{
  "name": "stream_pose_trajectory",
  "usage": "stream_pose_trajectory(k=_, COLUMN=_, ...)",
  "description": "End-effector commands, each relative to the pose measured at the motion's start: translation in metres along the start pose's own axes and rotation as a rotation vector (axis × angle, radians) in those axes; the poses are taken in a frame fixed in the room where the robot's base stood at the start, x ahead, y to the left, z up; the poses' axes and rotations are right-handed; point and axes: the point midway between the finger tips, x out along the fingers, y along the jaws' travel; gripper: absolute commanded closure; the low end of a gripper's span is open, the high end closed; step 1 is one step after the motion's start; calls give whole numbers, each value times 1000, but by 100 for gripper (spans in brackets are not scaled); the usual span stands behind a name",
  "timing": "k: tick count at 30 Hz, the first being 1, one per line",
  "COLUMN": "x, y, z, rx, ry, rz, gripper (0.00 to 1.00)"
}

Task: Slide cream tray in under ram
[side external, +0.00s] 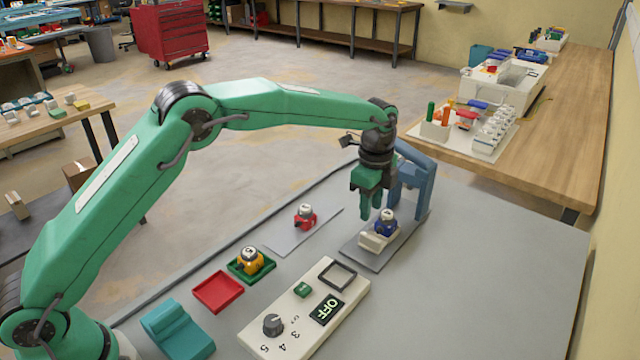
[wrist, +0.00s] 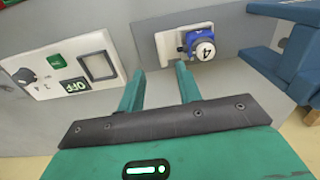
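The cream tray (side external: 372,241) sits on a grey plate in front of the blue press frame (side external: 420,182) that holds the ram. A blue piece with a white cap (side external: 386,223) sits on the tray; in the wrist view its cap (wrist: 205,50) reads 4. The tray (wrist: 164,50) shows beyond my fingertips in the wrist view. My gripper (side external: 371,212) points down just above the tray's left end, fingers apart and empty. In the wrist view my gripper (wrist: 160,70) frames the tray's near end; I cannot tell whether it touches. The ram's underside is partly hidden by my gripper.
A cream control box (side external: 310,310) with a knob and an OFF display lies at front centre. A red piece (side external: 305,217), a yellow piece on a green tray (side external: 250,262), an empty red tray (side external: 218,291) and a teal block (side external: 177,332) lie left. The table's right side is clear.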

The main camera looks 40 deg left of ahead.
Motion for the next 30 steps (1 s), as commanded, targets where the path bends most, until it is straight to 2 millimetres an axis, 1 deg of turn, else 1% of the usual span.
stream_pose_trajectory(k=1, x=5, y=-2, z=-3, rx=14, ry=-2, rz=5, gripper=65)
stream_pose_trajectory(k=3, x=10, y=-3, z=-4, rx=29, ry=-3, rz=10, gripper=65)
stream_pose_trajectory(k=12, x=13, y=-4, z=-6, rx=38, ry=-4, rz=11, gripper=65)
stream_pose_trajectory(k=17, x=21, y=-3, z=-6, rx=37, ry=-4, rz=12, gripper=65)
stream_pose_trajectory(k=23, x=41, y=-3, z=-5, rx=37, ry=-4, rz=13, gripper=65)
stream_pose_trajectory(k=30, x=70, y=-2, z=-5, rx=36, ry=-4, rz=13, gripper=65)
